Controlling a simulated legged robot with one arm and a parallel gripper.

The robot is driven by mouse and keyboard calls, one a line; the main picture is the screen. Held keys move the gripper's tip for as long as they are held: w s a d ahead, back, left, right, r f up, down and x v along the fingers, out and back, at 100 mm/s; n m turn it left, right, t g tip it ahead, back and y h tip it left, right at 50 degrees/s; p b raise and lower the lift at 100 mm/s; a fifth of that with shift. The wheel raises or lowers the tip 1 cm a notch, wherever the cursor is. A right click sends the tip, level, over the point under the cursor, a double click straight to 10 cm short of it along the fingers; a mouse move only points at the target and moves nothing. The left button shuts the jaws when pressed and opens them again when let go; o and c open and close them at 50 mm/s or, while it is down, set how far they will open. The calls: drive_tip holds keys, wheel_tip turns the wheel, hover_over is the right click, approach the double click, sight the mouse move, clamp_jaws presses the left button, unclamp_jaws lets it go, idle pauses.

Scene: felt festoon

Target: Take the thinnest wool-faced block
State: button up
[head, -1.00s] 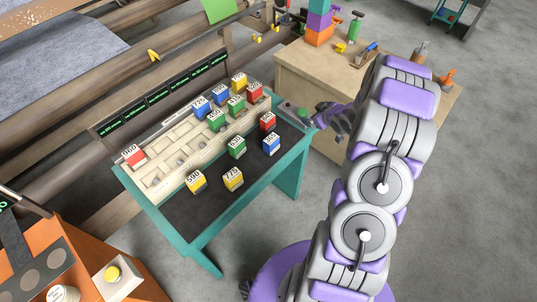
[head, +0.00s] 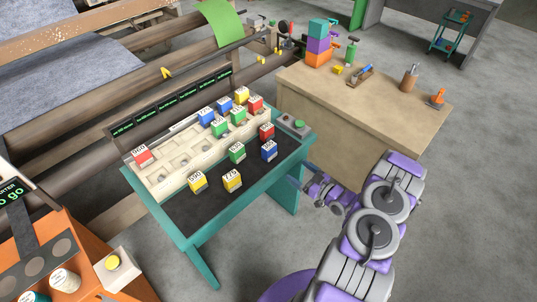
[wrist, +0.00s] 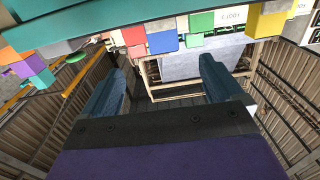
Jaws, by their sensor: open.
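Small coloured blocks with white, numbered tops stand on the teal table. On the dark front part are a yellow block (head: 197,184), a second yellow block (head: 232,182), a green block (head: 237,154), a blue block (head: 269,152) and a red block (head: 266,133). Another red block (head: 141,157) and several more sit in the pale slotted rack (head: 175,172). I cannot tell which block is thinnest or wool-faced. My gripper (head: 294,182) is beside the table's right end, low and apart from the blocks. In the wrist view its jaws (wrist: 162,88) are open and empty.
The teal table (head: 196,240) has a control box with a green button (head: 299,124) at its right end. A wooden bench (head: 345,105) with tools stands behind right. An orange console (head: 40,245) is at lower left. Grey floor is open at right.

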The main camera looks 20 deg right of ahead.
sight(273, 153)
drive_tip(key=b+x, duration=0.2)
drive_tip(key=x, duration=0.9)
drive_tip(key=shift+r+b+x, duration=0.2)
drive_tip(key=shift+b+x, duration=0.8)
drive_tip(key=shift+x, duration=1.6)
drive_tip(key=shift+a, duration=0.15)
drive_tip(key=c, duration=1.1)
drive_tip(key=shift+r, duration=0.15)
drive_tip(key=shift+c, duration=0.2)
